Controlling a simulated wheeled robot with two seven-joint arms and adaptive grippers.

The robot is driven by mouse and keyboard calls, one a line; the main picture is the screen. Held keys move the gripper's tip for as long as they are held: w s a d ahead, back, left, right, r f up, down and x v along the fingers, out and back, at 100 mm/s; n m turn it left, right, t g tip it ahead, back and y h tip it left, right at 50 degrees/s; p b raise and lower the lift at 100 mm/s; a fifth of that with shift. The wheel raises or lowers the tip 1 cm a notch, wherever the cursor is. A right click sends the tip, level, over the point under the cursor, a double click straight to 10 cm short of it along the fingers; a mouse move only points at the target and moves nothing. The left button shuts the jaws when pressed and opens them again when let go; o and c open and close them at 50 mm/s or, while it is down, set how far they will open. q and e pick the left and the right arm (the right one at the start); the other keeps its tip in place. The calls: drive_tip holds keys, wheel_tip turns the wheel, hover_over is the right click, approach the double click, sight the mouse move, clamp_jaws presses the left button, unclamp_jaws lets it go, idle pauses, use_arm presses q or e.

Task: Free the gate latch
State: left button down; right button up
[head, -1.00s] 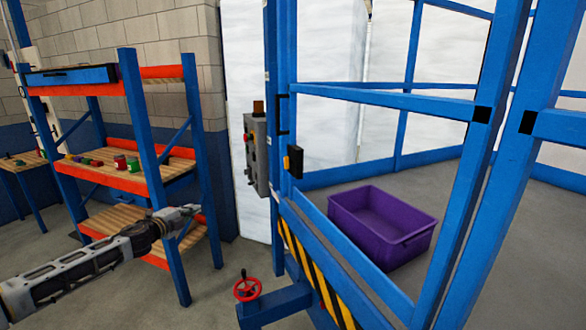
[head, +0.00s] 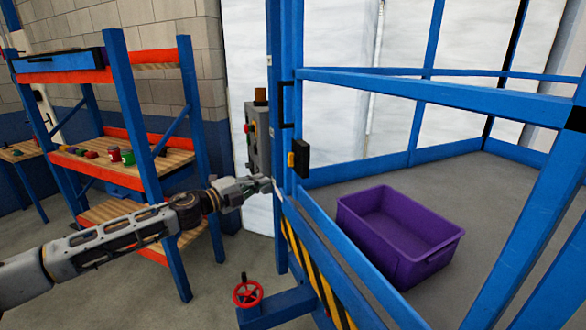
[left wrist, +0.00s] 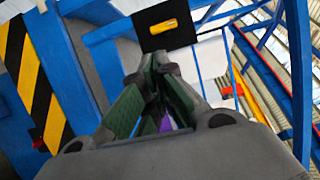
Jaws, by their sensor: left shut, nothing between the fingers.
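The gate latch shows as a black block (head: 302,158) with a small yellow tab (head: 291,159) on the blue gate post. In the left wrist view a black plate (left wrist: 165,40) with a yellow tab (left wrist: 163,27) lies beyond the fingertips. My left gripper (head: 269,186) is shut and empty, just left of the gate post and a little below the latch. In the left wrist view its green-padded fingers (left wrist: 152,75) meet at the tips. They look apart from the latch, but the exact gap is unclear. My right gripper is out of view.
A grey control box (head: 258,135) hangs left of the post, above my gripper. A red handwheel (head: 247,291) sits below. A purple bin (head: 400,262) stands on the floor behind the gate's blue bars (head: 430,90). A blue-orange shelf (head: 132,120) stands left.

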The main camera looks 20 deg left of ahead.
use_arm(q)
drive_tip(key=shift+s+d+r+m+g+h, duration=0.1)
drive_tip(key=shift+d+m+g+h, duration=0.2)
drive_tip(key=shift+d, duration=0.5)
drive_tip(key=shift+s+d+r+m+g+h, duration=0.1)
drive_tip(key=shift+d+m+h, duration=0.2)
drive_tip(key=shift+d+h, duration=0.35)
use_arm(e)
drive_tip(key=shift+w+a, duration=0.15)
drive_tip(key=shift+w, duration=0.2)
use_arm(q)
drive_tip(key=shift+d, duration=0.1)
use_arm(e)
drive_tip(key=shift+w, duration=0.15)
use_arm(q)
drive_tip(key=shift+w+d, duration=0.35)
drive_tip(key=shift+w, duration=0.3)
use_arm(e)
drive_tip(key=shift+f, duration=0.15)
use_arm(q)
drive_tip(key=shift+w+d+b, duration=0.2)
drive_tip(key=shift+w+b, duration=0.1)
drive_tip(key=shift+w, duration=0.2)
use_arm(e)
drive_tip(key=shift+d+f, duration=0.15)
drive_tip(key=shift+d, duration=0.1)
